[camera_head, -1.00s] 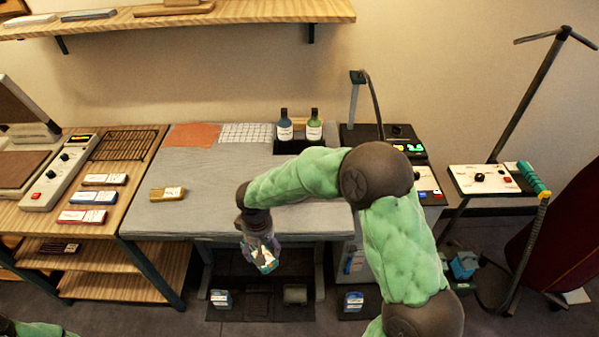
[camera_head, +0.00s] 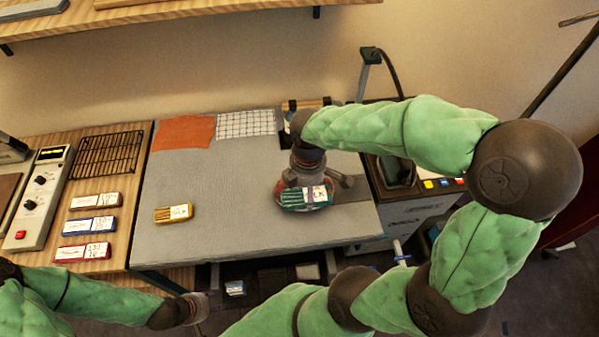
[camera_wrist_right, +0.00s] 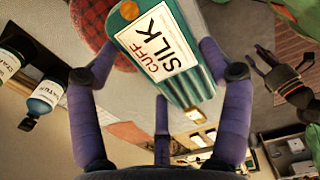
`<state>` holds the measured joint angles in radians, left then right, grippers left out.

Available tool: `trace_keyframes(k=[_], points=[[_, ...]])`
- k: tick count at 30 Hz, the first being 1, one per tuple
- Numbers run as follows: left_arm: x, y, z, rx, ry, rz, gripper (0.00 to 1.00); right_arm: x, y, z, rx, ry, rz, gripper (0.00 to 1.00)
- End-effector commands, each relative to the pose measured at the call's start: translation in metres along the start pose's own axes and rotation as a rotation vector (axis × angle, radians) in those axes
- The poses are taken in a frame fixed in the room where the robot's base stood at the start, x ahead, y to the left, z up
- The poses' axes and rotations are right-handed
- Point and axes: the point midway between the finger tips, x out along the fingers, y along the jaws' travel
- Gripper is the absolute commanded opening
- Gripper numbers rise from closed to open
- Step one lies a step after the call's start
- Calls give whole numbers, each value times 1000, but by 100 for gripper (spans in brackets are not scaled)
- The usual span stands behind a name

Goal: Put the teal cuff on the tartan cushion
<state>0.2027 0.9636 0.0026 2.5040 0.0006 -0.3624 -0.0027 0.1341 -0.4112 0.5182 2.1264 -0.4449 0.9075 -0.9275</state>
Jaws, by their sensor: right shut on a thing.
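The teal cuff (camera_wrist_right: 178,75), ribbed with a white "CUFF SILK" label and an orange button, is held in my right gripper (camera_wrist_right: 162,85); its fingers are closed around it. In the head view the cuff (camera_head: 292,197) shows below the right gripper (camera_head: 305,182), over the right part of the grey table. The red tartan cushion (camera_wrist_right: 92,28) shows behind the cuff in the right wrist view, partly covered by it. In the head view the cushion is mostly hidden under the cuff; contact cannot be told. My left gripper (camera_head: 197,306) is low at the front left, its fingers (camera_wrist_right: 262,62) apart and empty.
A yellow labelled packet (camera_head: 174,213) lies on the grey table (camera_head: 225,235). An orange cloth (camera_head: 183,132) and a white grid sheet (camera_head: 246,123) lie at its back. Two bottles (camera_wrist_right: 45,97) stand near the right gripper. The table's middle is clear.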

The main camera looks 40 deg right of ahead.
Motion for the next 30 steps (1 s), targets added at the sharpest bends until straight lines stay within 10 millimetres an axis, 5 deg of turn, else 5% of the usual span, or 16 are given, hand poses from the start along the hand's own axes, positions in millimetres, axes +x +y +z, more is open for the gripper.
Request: trace_keyframes(k=[9,15,30], points=[[8,-3,0,0,0,0,40,33,68,7,5,-1,-4,49],[13,-5,-1,0,1,0,40,66,95,9,4,-2,-4,49],[20,-7,-1,0,1,0,40,106,118,12,2,-1,-3,49]])
